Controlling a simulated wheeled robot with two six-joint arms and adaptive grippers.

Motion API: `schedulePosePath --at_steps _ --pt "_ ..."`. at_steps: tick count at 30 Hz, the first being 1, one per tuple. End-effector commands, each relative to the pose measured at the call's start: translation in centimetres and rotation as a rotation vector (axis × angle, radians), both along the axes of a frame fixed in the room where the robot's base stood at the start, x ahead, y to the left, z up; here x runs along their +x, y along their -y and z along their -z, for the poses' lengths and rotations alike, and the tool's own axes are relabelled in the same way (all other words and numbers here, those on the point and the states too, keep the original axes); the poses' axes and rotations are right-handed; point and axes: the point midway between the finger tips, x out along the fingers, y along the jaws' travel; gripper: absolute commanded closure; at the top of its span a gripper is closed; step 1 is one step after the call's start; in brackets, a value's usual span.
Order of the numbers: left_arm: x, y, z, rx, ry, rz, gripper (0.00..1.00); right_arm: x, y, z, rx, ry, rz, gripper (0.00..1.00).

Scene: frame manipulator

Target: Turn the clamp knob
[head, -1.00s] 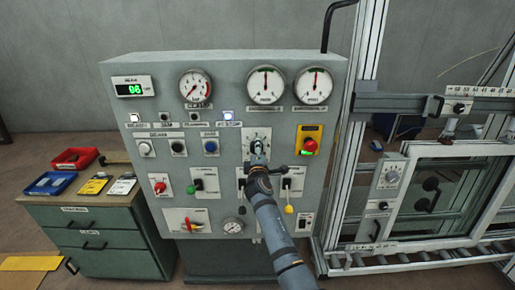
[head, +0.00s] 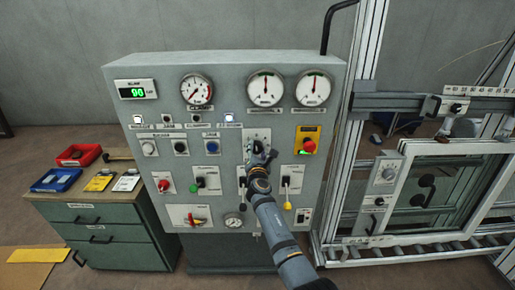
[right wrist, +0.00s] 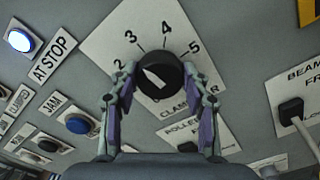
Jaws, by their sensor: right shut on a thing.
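The clamp knob (right wrist: 160,78) is a round black knob with a white pointer on a white numbered plate (right wrist: 125,50). In the right wrist view its pointer faces up and left, towards the 2 and 3 side. My right gripper (right wrist: 162,88) has one finger on each side of the knob and is shut on it. In the head view the right gripper (head: 260,160) covers much of the knob, below the plate's upper part (head: 257,136). My left gripper is in neither view.
A red emergency button (head: 309,146) on a yellow box is right of the knob. Push buttons, including a blue one (head: 211,146), sit to the left. A lever with a yellow tip (head: 287,205) is below right. An aluminium frame (head: 362,80) stands at the right.

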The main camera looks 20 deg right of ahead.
Motion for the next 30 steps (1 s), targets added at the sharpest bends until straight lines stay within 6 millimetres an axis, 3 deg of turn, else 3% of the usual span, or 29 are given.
schedulePosePath --at_steps 15,30 --pt "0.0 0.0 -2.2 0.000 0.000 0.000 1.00 0.0 -0.2 0.1 -0.430 -0.129 -0.002 0.84" --pt "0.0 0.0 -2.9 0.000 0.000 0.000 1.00 0.0 -0.2 0.4 -0.623 -0.186 -0.002 0.84"
